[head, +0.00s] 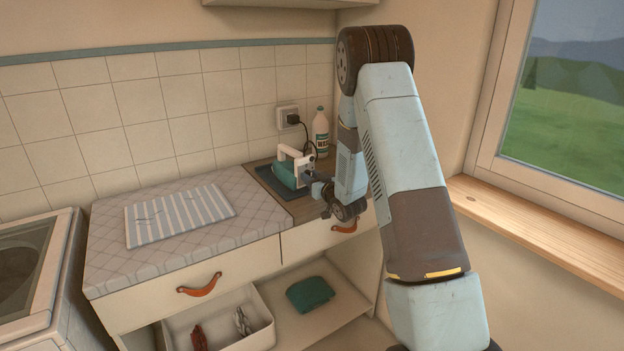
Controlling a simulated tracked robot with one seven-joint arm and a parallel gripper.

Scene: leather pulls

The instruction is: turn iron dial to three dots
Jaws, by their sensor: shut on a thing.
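The iron (286,172), teal with a white handle and white end, stands on a dark mat (266,176) on the wooden part of the counter. My gripper (309,178) reaches in from the right and is shut at the white end of the iron. The dial is hidden by the fingers, and its dots cannot be read at this size. The iron's black cord runs up to a wall socket (288,114).
A white bottle (321,133) stands behind the iron in the corner. A striped cloth (180,215) lies on the quilted ironing pad (120,262) at left. Drawers with leather pulls (199,286) are below. The window sill (530,222) is clear.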

